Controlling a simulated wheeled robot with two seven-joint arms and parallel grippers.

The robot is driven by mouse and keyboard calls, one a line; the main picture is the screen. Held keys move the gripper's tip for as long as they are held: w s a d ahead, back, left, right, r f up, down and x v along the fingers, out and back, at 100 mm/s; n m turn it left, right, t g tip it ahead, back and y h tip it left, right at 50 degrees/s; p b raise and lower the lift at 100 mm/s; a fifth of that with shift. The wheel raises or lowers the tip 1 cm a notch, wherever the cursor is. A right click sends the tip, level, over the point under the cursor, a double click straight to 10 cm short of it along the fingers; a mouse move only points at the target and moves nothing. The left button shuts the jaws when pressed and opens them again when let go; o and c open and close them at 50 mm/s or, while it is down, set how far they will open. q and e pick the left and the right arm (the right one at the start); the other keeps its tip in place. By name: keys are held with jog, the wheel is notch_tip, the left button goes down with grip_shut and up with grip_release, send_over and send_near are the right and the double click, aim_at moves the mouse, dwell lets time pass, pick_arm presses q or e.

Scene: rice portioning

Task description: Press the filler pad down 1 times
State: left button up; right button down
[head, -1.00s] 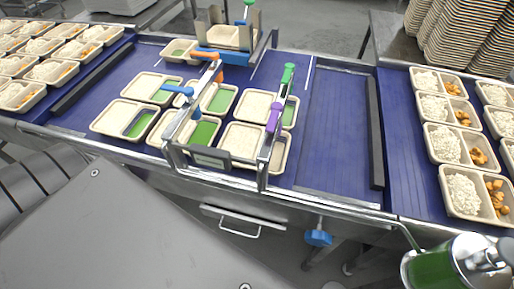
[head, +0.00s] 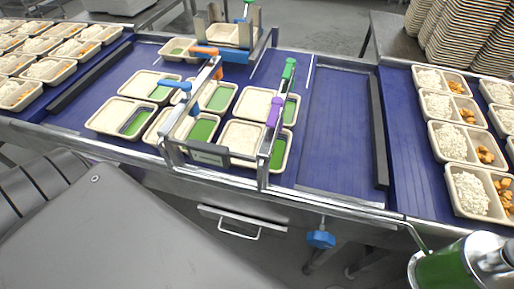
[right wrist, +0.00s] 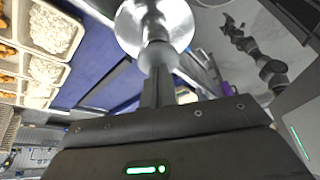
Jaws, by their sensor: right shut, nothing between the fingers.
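The filler (head: 447,268), a metal-topped cylinder with a green body, stands at the lower right of the head view, cut off by the frame edge. In the right wrist view its round shiny top (right wrist: 178,14) shows at the upper middle, with a pale round pad (right wrist: 158,57) in front of it. My right gripper (right wrist: 157,78) is shut and empty, its dark fingers pointing at the pad. I cannot tell whether the fingertips touch the pad. My left gripper is not in view.
A blue conveyor (head: 335,125) carries beige trays (head: 108,117) with green compartments under metal guide frames. A second blue belt at right holds trays (head: 452,193) of rice and orange pieces. Stacked trays (head: 460,35) stand at the back right.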

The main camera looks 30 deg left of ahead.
jog(key=shift+f, duration=0.4)
jog(key=shift+r, duration=0.2)
jog(key=shift+r+p, duration=0.9)
jog(key=shift+r, duration=0.75)
jog(key=shift+r, duration=0.15)
notch_tip(320, 180, up, 6)
jog(key=p, duration=0.3)
